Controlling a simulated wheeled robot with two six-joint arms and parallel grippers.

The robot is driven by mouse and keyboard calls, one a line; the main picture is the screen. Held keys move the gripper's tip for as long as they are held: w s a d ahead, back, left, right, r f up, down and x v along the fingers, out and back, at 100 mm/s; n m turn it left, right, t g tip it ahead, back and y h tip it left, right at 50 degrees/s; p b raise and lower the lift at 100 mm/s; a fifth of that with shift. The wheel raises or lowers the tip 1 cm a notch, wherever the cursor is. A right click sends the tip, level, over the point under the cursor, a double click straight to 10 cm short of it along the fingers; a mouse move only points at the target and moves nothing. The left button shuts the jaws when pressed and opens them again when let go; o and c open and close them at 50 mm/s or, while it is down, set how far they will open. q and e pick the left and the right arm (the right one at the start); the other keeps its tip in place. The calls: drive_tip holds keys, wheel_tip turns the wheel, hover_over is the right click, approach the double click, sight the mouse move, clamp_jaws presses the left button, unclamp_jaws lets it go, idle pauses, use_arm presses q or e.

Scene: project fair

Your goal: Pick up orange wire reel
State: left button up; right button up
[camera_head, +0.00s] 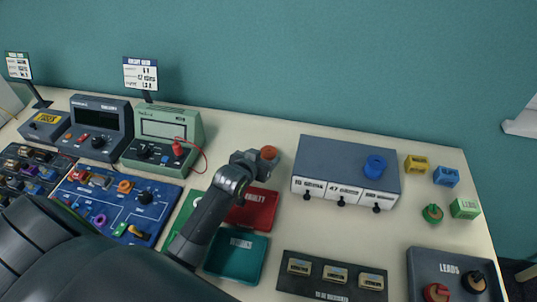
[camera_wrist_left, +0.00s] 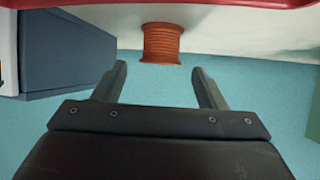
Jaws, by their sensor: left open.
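The orange wire reel (camera_head: 269,153) stands on the cream table behind the red tray, just right of my left gripper (camera_head: 254,160) in the head view. In the left wrist view the ribbed orange reel (camera_wrist_left: 161,43) shows just beyond and between the fingertips of my left gripper (camera_wrist_left: 159,70). The two fingers are apart with nothing between them. The gripper hides part of the reel's left side in the head view. My right gripper is not in either view.
A red tray (camera_head: 262,209) and a green tray (camera_head: 248,262) lie near my left arm. A grey drawer box (camera_head: 345,160) with a blue reel (camera_head: 375,166) on top stands to the right. A green meter (camera_head: 168,124) with a red lead stands left.

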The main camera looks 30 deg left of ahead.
sight(268, 152)
use_arm(q)
drive_tip(key=shift+w+f+p, duration=0.2)
drive_tip(key=shift+w+p, duration=0.15)
drive_tip(key=shift+w, duration=0.35)
drive_tip(key=shift+p+x, duration=0.4)
drive_tip(key=shift+x, duration=1.6)
drive_tip(key=c, duration=0.9)
drive_tip(key=shift+c, duration=0.2)
